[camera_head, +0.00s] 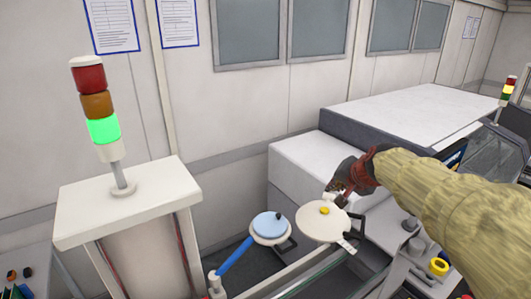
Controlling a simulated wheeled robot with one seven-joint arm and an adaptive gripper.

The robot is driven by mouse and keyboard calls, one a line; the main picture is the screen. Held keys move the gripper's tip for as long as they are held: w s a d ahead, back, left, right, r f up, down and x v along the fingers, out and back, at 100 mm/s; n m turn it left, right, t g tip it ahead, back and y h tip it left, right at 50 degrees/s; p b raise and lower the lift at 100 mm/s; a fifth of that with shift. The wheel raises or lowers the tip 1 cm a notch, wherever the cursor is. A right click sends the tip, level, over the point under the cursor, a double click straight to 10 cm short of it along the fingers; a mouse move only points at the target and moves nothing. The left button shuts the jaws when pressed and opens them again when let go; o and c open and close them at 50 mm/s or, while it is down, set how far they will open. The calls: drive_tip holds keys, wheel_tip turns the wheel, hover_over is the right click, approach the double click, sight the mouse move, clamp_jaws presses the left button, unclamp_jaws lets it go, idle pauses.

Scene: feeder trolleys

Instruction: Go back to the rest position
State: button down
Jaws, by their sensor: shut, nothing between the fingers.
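My gripper (336,193) is at the end of my beige-sleeved arm, which reaches in from the right edge. It is small in the picture, shut and empty. It hangs just above or behind a cream round disc (318,228) with a yellow knob (324,211); I cannot tell whether it touches the disc. A blue-topped round disc (269,226) with a dark knob lies to its left, with a blue strip (234,255) running down and left from it.
A white cabinet (130,205) at left carries a signal tower (104,130) lit green. A large white-topped machine (408,112) stands behind my arm. A yellow ring (439,266) is at lower right. The space above the discs, toward the wall, looks free.

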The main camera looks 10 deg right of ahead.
drive_tip(key=s+f, duration=0.2)
drive_tip(key=s+a+f+n+g, duration=0.1)
drive_tip(key=f, duration=0.1)
drive_tip(key=s+f+g, duration=0.1)
drive_tip(key=s+f, duration=0.1)
drive_tip(key=shift+s+a+n+y, duration=0.3)
drive_tip(key=shift+s+a+n, duration=0.05)
drive_tip(key=shift+a+n, duration=0.05)
drive_tip(key=s+a+f+n+b, duration=0.3)
drive_tip(key=s+a+f+b, duration=0.3)
drive_tip(key=s+f+b, duration=0.5)
drive_tip(key=s+a+f+n+g+b, duration=0.1)
drive_tip(key=s+a+f+n+b, duration=0.3)
drive_tip(key=s+f+b, duration=0.7)
drive_tip(key=shift+s+a+f+n+g, duration=0.3)
drive_tip(key=shift+s+a+f, duration=0.45)
drive_tip(key=shift+s+a, duration=0.45)
drive_tip(key=shift+s+d, duration=0.1)
drive_tip(key=shift+d, duration=0.05)
